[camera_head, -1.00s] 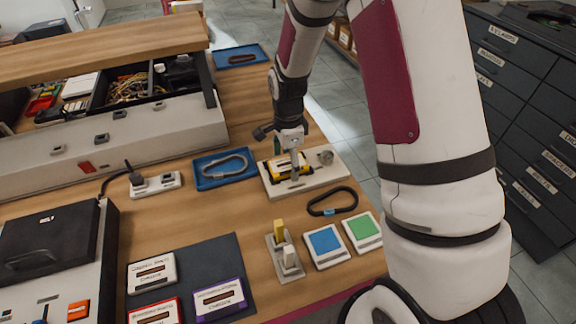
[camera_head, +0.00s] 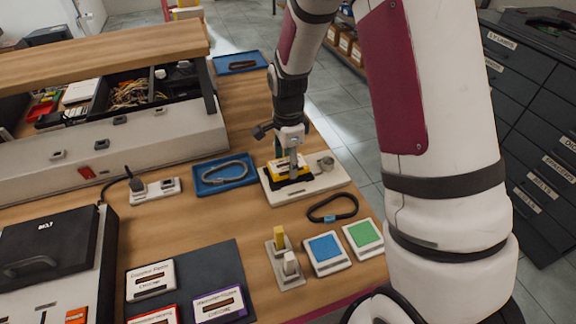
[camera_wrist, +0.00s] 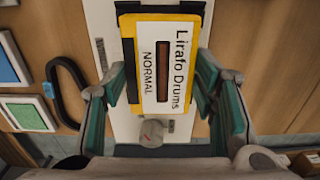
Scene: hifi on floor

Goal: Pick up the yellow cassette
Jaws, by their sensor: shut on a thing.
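The yellow cassette (camera_head: 286,172) has a white label and is at a pale plate (camera_head: 318,183) towards the right of the bench. In the wrist view the yellow cassette (camera_wrist: 160,62) reads "Lirafo Drums NORMAL". My gripper (camera_head: 291,170) comes down from above and is shut on the cassette. In the wrist view the teal-padded fingers of my gripper (camera_wrist: 162,82) stand on either side of it. The cassette looks slightly above the plate; the gap under it is hard to see.
A round metal knob (camera_head: 326,164) stands on the plate close to the cassette. A blue tray (camera_head: 203,187) with a carabiner lies left, a black carabiner (camera_head: 332,208) in front. Blue (camera_head: 325,248) and green (camera_head: 362,234) tiles and a dark mat (camera_head: 226,256) with cassettes lie nearer.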

